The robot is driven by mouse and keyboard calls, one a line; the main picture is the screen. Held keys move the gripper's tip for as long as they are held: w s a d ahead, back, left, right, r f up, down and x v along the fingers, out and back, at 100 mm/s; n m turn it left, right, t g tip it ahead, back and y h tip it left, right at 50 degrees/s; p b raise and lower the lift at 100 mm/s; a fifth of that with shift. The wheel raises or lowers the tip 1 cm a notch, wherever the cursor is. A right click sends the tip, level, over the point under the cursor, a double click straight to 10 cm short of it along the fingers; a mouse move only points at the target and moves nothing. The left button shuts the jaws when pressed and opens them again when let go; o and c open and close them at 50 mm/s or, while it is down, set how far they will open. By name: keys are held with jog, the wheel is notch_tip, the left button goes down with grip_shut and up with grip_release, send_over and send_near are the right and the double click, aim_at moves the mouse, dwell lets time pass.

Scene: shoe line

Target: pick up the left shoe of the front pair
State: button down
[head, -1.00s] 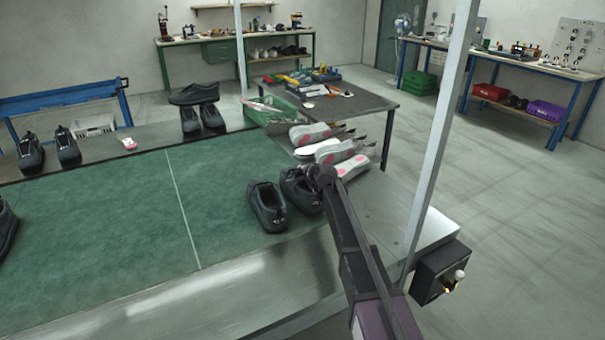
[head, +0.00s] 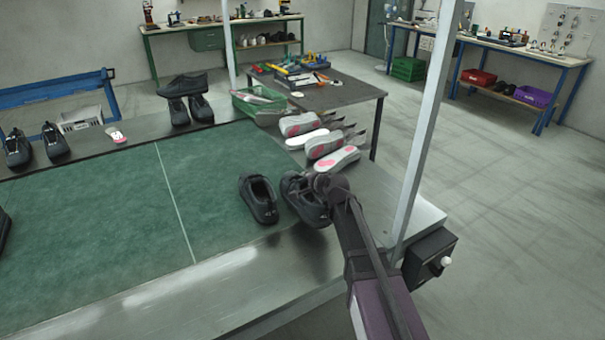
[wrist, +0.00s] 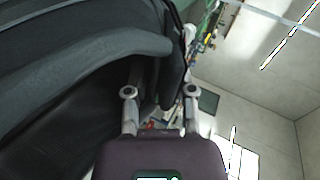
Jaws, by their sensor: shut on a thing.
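The front pair is two black shoes at the belt's right end. The pair's picture-left shoe (head: 258,199) stands on the green belt, apart from my gripper. My gripper (head: 326,186) is shut on the pair's picture-right shoe (head: 302,200), at its upper right side. In the wrist view this held shoe (wrist: 75,75) fills the upper left, with part of it between my fingers (wrist: 160,95). The exact grip is partly hidden by my gripper body. I cannot tell how far the held shoe is above the surface.
Pink-and-white-soled shoes (head: 330,150) lie just behind, at the belt's end. A grey post (head: 428,125) and a dark control box (head: 430,257) stand close right of my arm. More black shoes (head: 188,100) are at the back. Bare metal edge (head: 215,285) lies in front.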

jog(key=shift+s+d, duration=0.2)
jog(key=shift+s, duration=0.3)
jog(key=shift+r, duration=0.15)
